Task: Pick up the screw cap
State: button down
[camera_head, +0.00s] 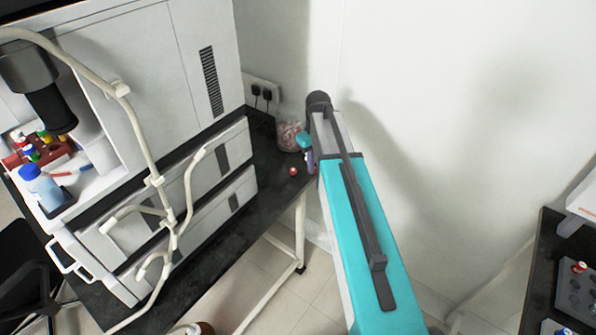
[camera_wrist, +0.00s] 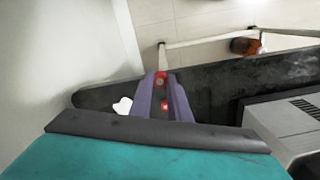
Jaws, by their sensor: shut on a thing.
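My gripper (camera_wrist: 160,80) is shut on a small red screw cap (camera_wrist: 160,78), which shows between its purple fingertips in the wrist view. A second small red cap (camera_head: 293,171) sits on the dark bench top (camera_head: 270,192), just left of my gripper (camera_head: 311,162) in the head view. This second cap also shows through the gap between the fingers in the wrist view (camera_wrist: 164,105). In the head view the held cap is too small and covered to make out clearly.
A clear jar with pinkish contents (camera_head: 290,136) stands on the bench behind my gripper, near the wall. A large white analyser (camera_head: 150,80) fills the left. A brown bottle (camera_wrist: 245,46) is beyond the bench edge. Another dark bench (camera_head: 545,262) stands at the right.

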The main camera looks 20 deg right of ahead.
jog(key=d+b, duration=0.1)
jog(key=d, duration=0.5)
jog(key=shift+s+d, duration=0.2)
jog(key=shift+d, duration=0.15)
